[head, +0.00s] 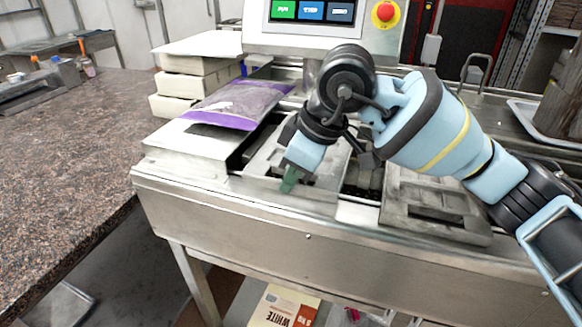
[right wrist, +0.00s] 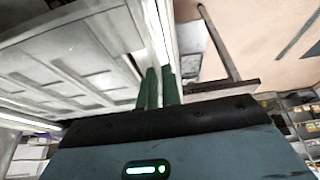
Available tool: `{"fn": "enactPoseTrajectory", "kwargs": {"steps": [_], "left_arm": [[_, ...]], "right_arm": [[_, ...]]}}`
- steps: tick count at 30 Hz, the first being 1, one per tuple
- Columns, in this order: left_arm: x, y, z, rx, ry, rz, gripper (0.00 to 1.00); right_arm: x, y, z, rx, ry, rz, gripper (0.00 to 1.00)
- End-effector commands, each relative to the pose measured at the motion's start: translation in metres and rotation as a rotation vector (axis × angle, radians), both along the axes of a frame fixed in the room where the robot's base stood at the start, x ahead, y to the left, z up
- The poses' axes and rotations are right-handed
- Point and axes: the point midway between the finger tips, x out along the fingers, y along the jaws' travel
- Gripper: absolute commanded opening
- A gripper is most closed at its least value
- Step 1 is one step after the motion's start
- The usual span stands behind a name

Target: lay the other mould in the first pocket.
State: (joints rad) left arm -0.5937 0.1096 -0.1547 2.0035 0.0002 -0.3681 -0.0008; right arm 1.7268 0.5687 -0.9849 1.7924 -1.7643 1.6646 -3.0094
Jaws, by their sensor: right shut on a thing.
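My right gripper (head: 290,178) reaches in from the right over the metal bench, and its green fingers are shut on the near edge of a grey mould (head: 265,163). In the right wrist view this mould (right wrist: 80,65) shows rectangular recesses, and its edge runs between the green fingers (right wrist: 160,88). Another grey mould (head: 400,196), with a dark rectangular recess, lies on the bench to the right. A dark gap shows between the two moulds. My arm hides part of the held mould and the bench behind it, so I cannot tell the pocket limits. My left gripper is out of view.
A purple-and-clear bag (head: 240,103) lies on the bench's left part, beside stacked pale blocks (head: 195,75). A screen (head: 312,11) and a red button (head: 385,12) stand behind. A tray (head: 535,122) is at the right. A granite counter (head: 60,150) stands left, with mostly free room.

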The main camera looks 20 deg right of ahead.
Motion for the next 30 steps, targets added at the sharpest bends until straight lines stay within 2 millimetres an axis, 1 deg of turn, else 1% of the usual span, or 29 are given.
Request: {"fn": "enactPoseTrajectory", "kwargs": {"steps": [3, 7, 20, 21, 26, 30], "left_arm": [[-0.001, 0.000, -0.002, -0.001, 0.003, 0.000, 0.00], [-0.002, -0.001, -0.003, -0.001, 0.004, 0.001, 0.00], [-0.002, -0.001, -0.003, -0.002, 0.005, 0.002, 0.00], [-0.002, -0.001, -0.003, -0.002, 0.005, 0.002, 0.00], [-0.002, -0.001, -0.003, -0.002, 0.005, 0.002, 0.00], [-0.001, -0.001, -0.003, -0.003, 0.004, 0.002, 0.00]], "right_arm": [[0.000, 0.000, -0.007, 0.001, 0.000, 0.001, 0.00], [0.000, 0.000, -0.012, 0.001, -0.001, 0.001, 0.00], [0.000, 0.000, -0.014, 0.000, -0.003, 0.000, 0.00], [0.000, 0.000, -0.014, 0.000, -0.003, 0.000, 0.10], [0.000, 0.000, -0.014, 0.000, -0.002, 0.001, 0.31], [0.000, 0.000, -0.015, 0.001, -0.001, 0.001, 0.31]]}}
